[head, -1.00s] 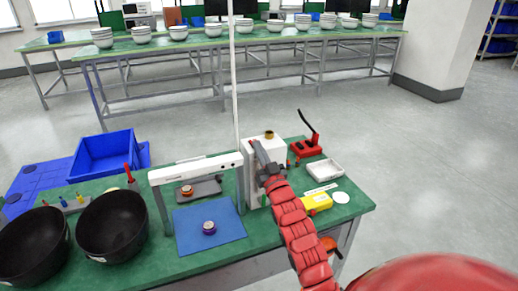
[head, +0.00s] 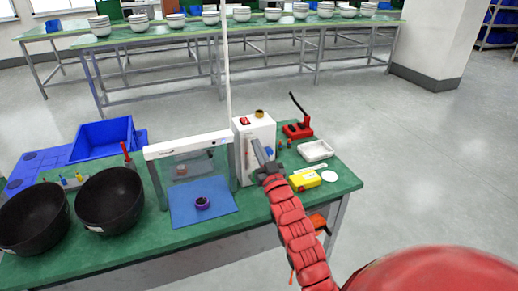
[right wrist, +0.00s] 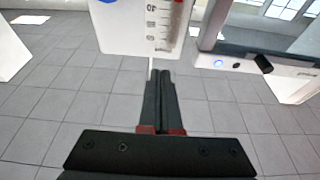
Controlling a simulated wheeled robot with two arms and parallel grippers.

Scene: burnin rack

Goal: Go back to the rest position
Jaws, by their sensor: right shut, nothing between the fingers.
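My right gripper (head: 256,149) is at the end of my red arm, which comes in from the bottom right. It is shut and empty, in front of the white box (head: 243,172) on the green table. Its closed fingers also show in the right wrist view (right wrist: 160,76), below a white panel with a printed scale (right wrist: 135,25). I cannot tell whether they touch the box. My left gripper is not in view.
A white-framed enclosure (head: 186,147) with a see-through front stands left of the box. A blue mat (head: 190,218) with a purple ring-like part (head: 202,203) lies before it. Black bowls (head: 110,202), a blue bin (head: 103,139), a yellow device (head: 305,181) and a white tray (head: 315,150) are nearby.

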